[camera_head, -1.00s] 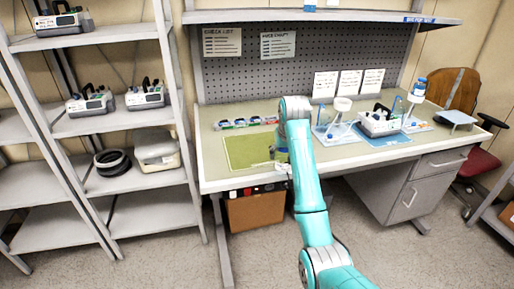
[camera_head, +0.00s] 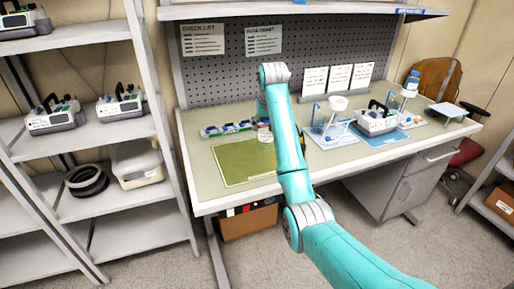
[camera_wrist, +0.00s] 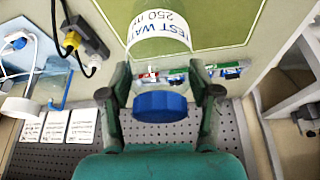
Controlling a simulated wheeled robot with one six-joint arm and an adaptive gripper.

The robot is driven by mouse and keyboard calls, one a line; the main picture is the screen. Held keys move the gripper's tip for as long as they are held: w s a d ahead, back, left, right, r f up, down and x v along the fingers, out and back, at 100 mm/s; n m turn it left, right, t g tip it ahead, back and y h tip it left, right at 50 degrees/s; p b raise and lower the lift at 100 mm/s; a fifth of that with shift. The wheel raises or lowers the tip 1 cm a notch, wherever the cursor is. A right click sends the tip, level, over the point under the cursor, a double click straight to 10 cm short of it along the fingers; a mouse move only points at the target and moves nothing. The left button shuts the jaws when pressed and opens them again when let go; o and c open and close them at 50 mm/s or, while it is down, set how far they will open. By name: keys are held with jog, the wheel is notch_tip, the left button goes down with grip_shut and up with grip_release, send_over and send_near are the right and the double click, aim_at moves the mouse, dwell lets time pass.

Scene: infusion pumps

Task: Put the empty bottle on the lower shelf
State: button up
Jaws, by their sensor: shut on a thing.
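The bottle (camera_wrist: 160,45) is clear, with a blue cap (camera_wrist: 160,106) and a white label reading "TEST WA…" and "250 ml". In the wrist view my gripper (camera_wrist: 164,88) is shut on it near the cap, one finger on each side. In the head view my arm mostly hides the gripper, and a small part of the bottle (camera_head: 265,135) shows at the arm's left, by the far edge of the green mat. The rack at left has a low shelf (camera_head: 140,233) that is bare and a shelf above it (camera_head: 112,195).
The upper rack shelves hold pumps (camera_head: 121,105); a black coil (camera_head: 87,180) and a lidded box (camera_head: 137,163) share a lower one. A cardboard box (camera_head: 248,223) sits under the bench.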

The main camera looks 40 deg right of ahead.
aim_at(265, 145)
notch_tip(265, 145, down, 8)
jog(key=shift+f, duration=0.25)
jog(key=shift+f, duration=0.15)
jog(key=o, duration=1)
